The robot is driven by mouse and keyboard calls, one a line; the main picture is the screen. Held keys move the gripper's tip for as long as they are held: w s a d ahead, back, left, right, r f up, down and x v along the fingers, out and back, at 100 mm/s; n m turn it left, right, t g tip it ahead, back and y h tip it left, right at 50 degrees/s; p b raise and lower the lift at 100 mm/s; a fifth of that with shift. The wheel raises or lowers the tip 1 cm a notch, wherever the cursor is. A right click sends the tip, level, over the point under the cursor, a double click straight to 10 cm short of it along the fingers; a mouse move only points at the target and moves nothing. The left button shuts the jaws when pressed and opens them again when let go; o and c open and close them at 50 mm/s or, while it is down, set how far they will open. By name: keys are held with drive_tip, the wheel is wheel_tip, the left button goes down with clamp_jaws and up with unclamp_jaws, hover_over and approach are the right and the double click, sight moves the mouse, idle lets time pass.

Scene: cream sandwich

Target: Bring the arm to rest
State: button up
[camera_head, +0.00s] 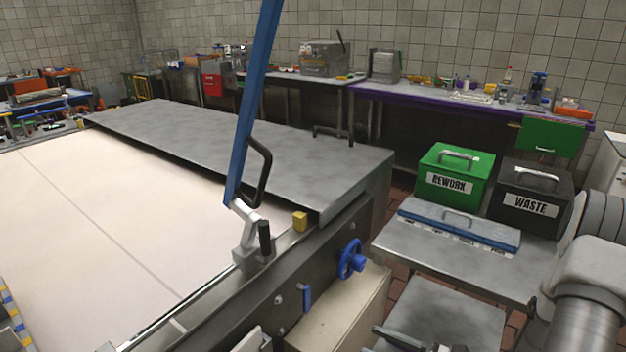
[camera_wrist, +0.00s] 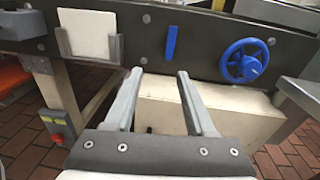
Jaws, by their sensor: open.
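My gripper (camera_wrist: 158,80) shows in the wrist view with its two grey fingers apart and nothing between them. It points toward the side of the long machine (camera_wrist: 205,62), below the machine's dark side panel. A cream box-like base (camera_wrist: 195,105) lies behind the fingers. In the head view, part of my grey arm (camera_head: 590,270) shows at the right edge. The fingertips cannot be made out clearly there.
A blue handwheel (camera_head: 351,259) and a blue lever (camera_wrist: 171,50) stick out from the machine side. A blue bar (camera_head: 252,100) rises steeply over the belt.

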drive_tip(key=s+a+r+n+g+h, duration=0.6)
drive_tip(key=s+r+n+g+h, duration=0.35)
drive_tip(key=n, duration=0.85)
drive_tip(key=s+d+r+n+t+h+p, duration=0.1)
drive_tip(key=r+p, duration=0.5)
drive_tip(key=r, duration=0.6)
drive_tip(key=s+d+r+n+t+h+p, duration=0.1)
drive_tip(key=d+r+n+t+h+p, duration=0.2)
drive_tip(key=r, duration=1)
drive_tip(key=n+t+h+p, duration=0.1)
drive_tip(key=n+p, duration=0.1)
drive_tip(key=p, duration=0.1)
drive_tip(key=shift+d+r+p, duration=0.15)
drive_tip(key=shift+d+p, duration=0.2)
drive_tip(key=shift+p, duration=0.05)
drive_tip(key=shift+t+h, duration=0.25)
